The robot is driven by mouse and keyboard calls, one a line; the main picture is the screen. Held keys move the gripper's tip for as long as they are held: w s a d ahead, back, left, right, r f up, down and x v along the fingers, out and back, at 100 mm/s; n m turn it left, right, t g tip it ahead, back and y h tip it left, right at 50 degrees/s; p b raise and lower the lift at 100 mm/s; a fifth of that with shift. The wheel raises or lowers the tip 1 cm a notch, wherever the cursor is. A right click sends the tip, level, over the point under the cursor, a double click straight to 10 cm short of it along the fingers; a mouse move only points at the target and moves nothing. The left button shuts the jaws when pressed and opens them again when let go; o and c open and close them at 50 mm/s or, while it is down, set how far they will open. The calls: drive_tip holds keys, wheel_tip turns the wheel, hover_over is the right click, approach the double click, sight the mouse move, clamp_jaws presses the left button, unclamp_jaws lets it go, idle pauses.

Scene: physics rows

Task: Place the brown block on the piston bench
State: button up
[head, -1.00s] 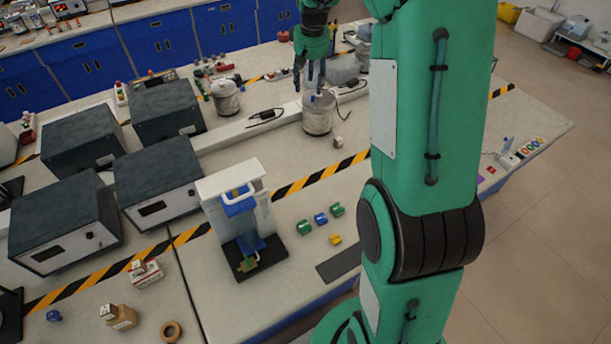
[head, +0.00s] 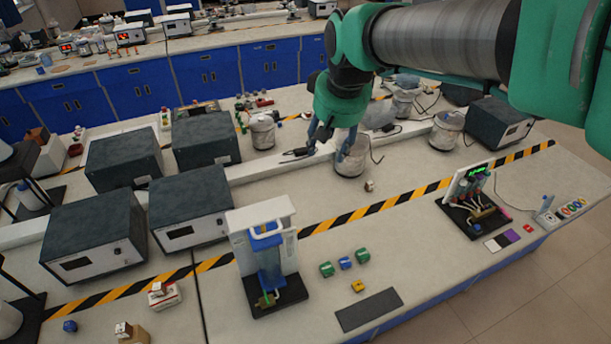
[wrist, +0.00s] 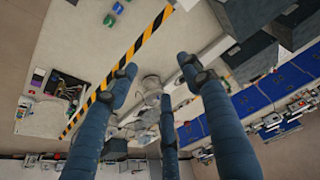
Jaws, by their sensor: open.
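I cannot tell for sure which thing is the brown block. Another small block (head: 123,328) sits on a brown box (head: 136,338) at the lower left. The likely piston bench is a white stand with a blue piston (head: 268,262) on a black base, left of centre in the head view. My gripper (head: 330,146) is open and empty, above the bench by the pot and beyond the small cube. In the wrist view my gripper (wrist: 160,85) shows spread blue fingers with nothing between them.
Green, blue and yellow small blocks (head: 345,263) lie right of the stand. A dark flat plate (head: 368,309) lies near the front edge. Dark boxes (head: 190,208) crowd the left. A wired panel (head: 472,200) stands at right. Bare bench lies around the cube.

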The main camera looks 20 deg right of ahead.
drive_tip(key=s+a+f, duration=0.1)
drive_tip(key=s+a, duration=0.2)
drive_tip(key=s, duration=0.6)
drive_tip(key=s+a+f+t, duration=0.1)
drive_tip(key=s+a, duration=0.3)
drive_tip(key=s, duration=0.5)
drive_tip(key=shift+s+a+f+n+t+y, duration=0.2)
drive_tip(key=shift+s+f+n+t+y, duration=0.15)
drive_tip(key=shift+f, duration=0.2)
wheel_tip(320, 180, down, 6)
drive_tip(key=b, duration=0.5)
drive_tip(key=shift+r+b, duration=0.25)
drive_tip(key=shift+b, duration=0.05)
